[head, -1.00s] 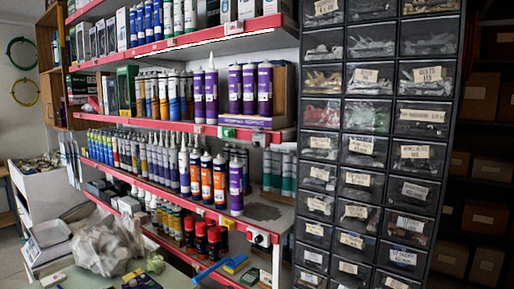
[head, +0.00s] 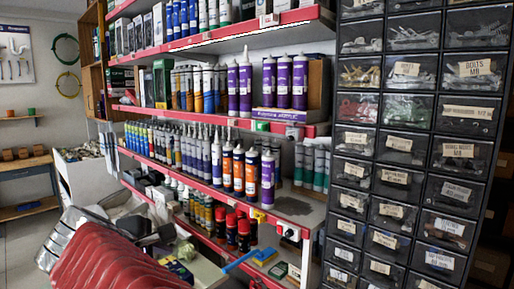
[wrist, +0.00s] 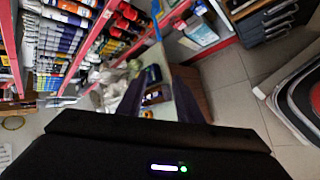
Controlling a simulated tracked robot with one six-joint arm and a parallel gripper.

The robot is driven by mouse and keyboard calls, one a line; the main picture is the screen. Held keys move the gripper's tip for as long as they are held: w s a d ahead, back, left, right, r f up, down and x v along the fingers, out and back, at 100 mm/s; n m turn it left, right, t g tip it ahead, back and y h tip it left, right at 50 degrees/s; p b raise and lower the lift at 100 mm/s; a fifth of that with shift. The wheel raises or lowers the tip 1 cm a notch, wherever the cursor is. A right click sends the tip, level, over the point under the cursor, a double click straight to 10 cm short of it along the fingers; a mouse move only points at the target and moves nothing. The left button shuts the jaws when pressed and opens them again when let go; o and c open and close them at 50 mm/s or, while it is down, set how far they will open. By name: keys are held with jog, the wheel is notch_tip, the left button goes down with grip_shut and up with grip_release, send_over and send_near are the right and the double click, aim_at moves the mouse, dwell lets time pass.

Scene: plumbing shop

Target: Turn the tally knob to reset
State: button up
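A small white box with a dark round knob (head: 291,234) sits on the red front edge of the lower shelf, below the cartridges, in the head view. It seems to be the tally knob; its marks are too small to read. In the wrist view, the dark fingers of my gripper (wrist: 160,95) stand apart with nothing seen held between them. I cannot make out the knob clearly in the wrist view. I cannot tell the gap between my gripper and the knob.
Red-edged shelves (head: 215,193) hold rows of cartridges. Black labelled drawers (head: 398,145) stand right of them. A blue-handled brush (head: 240,262) lies below the knob. A red ribbed form fills the lower left; I cannot tell whether it is mine. Tiled floor (wrist: 225,70) shows in the wrist view.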

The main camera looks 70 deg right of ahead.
jog(key=s+d+r+n+g+h, duration=0.2)
jog(key=s+d+r+g+h, duration=0.15)
jog(key=d+r, duration=0.7)
jog(key=n+g+h, duration=0.4)
jog(key=g, duration=0.1)
send_near(289, 140)
jog(key=v, duration=0.6)
jog(key=shift+w+r, duration=0.15)
jog(key=shift+r, duration=0.1)
jog(key=shift+d, duration=0.15)
jog(key=x, duration=1.3)
jog(key=shift+s+d+f, duration=0.1)
jog(key=shift+s+d, duration=0.15)
grip_shut()
jog(key=shift+s+d, duration=0.1)
